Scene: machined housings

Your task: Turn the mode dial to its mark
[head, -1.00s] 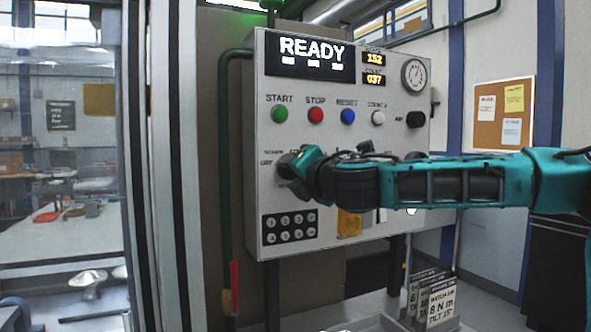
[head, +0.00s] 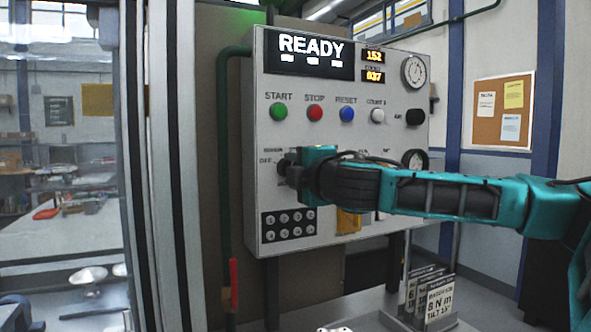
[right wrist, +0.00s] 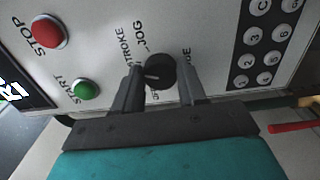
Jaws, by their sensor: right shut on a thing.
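The mode dial is a black round knob on the grey control panel (head: 262,205). My right gripper (right wrist: 160,88) is shut on the dial. In the head view my right gripper (head: 289,168) reaches the panel's left part and hides most of the dial. My left gripper is not in view.
START, STOP and RESET buttons (head: 316,113) sit above the dial. A dark keypad (head: 289,225) lies below it, and an orange part (head: 348,221) is right of the keypad. A red-handled lever (head: 233,275) stands beside the panel. Cards (head: 437,300) stand at lower right.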

